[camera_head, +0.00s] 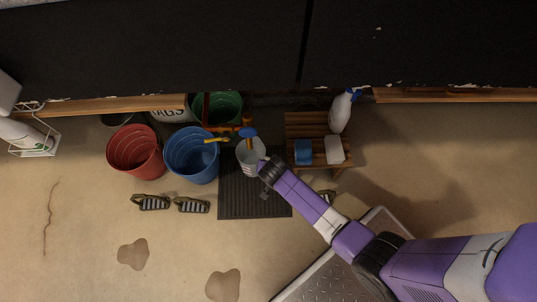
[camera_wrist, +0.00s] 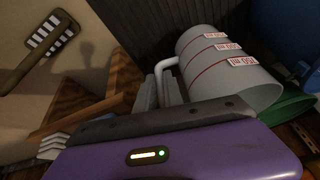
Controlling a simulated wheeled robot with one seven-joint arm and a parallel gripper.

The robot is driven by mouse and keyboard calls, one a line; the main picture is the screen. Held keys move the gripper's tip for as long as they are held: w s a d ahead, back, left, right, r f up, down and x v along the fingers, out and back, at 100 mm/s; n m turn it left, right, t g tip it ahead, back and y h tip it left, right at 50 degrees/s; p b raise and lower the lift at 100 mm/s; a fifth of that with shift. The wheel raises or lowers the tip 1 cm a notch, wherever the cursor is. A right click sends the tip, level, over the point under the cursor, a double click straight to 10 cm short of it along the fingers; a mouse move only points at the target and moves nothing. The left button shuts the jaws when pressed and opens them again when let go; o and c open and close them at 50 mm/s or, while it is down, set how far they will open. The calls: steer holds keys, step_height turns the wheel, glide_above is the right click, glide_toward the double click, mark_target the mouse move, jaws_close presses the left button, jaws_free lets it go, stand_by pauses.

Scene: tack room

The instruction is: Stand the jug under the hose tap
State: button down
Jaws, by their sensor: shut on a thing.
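The jug (camera_head: 251,162) is pale grey with red measuring lines. In the head view it is over the upper part of the black ribbed mat (camera_head: 255,200), open top showing. I cannot tell if its base touches the mat. The hose tap (camera_head: 249,133), blue and orange, overlaps the jug's upper rim in the picture; the height gap is unclear. My gripper (camera_head: 268,171) is at the jug's right side.
A blue bucket (camera_head: 193,158), a red bucket (camera_head: 136,155) and a green bucket (camera_head: 228,104) stand left of and behind the jug. A low wooden stool (camera_head: 302,125) at right holds a spray bottle (camera_head: 341,111), a blue block (camera_head: 304,152) and a white block (camera_head: 335,150). Brushes (camera_head: 192,206) lie in front.

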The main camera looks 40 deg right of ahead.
step_height(320, 180, down, 6)
steer(key=b, duration=0.2)
steer(key=shift+r+b, duration=0.1)
steer(key=shift+b, duration=0.3)
steer(key=c, duration=1.5)
jaws_free()
steer(key=shift+o, duration=0.2)
steer(key=p+v, duration=0.6)
steer(key=v, duration=0.6)
steer(key=shift+p, duration=0.35)
